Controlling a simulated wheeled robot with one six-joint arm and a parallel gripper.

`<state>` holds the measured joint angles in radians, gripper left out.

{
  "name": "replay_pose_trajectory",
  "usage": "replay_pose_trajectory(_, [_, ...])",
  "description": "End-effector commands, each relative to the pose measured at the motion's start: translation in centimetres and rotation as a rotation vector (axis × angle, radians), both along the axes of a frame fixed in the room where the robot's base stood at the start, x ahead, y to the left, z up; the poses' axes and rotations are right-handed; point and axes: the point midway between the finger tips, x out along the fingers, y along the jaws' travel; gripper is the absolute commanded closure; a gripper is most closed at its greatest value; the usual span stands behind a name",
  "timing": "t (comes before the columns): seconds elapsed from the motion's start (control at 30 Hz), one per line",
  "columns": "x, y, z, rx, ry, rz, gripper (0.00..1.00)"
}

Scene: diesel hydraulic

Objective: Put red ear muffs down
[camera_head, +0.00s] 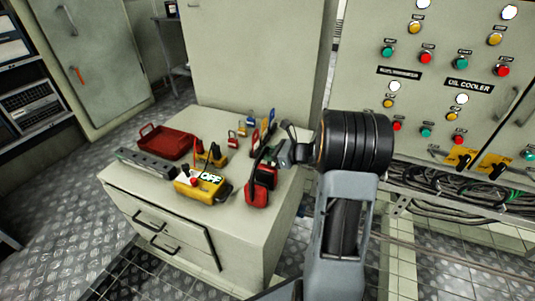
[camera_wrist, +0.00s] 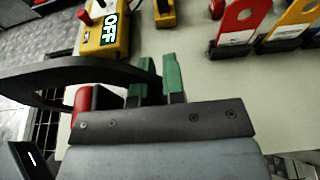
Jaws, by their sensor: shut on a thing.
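The red ear muffs (camera_head: 257,194) have red cups and a black headband. They are at the right part of the beige cabinet top (camera_head: 228,211) in the head view. My gripper (camera_head: 281,157) is at their right side, shut on the black headband. In the wrist view, the headband (camera_wrist: 75,73) curves in from the left to my green fingertips (camera_wrist: 157,78). A red cup (camera_wrist: 82,104) shows partly below it, with the rest hidden behind my gripper. I cannot tell whether the cups touch the cabinet top.
A yellow control box (camera_head: 201,190) marked OFF is left of the ear muffs. A red tray (camera_head: 165,143), a grey strip (camera_head: 147,163) and several padlocks and upright coloured tags (camera_head: 254,138) also occupy the top. A panel with buttons (camera_head: 460,85) stands at right.

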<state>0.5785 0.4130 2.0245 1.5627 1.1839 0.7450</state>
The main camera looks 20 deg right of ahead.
Motion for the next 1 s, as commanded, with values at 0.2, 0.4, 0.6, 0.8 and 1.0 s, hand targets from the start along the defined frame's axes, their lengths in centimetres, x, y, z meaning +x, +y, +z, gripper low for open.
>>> replay_pose_trajectory(0.2, [0.0,0.0,-0.2,0.001,0.001,0.0,0.73])
replay_pose_trajectory(0.4, [0.0,0.0,-0.1,0.001,0.001,0.0,0.64])
replay_pose_trajectory(0.6, [0.0,0.0,0.3,0.0,0.0,0.0,0.64])
replay_pose_trajectory(0.8, [-1.9,-1.9,1.4,0.0,0.0,-0.006,0.64])
replay_pose_trajectory(1.0, [-4.8,-4.5,2.5,0.001,0.001,-0.006,0.64])
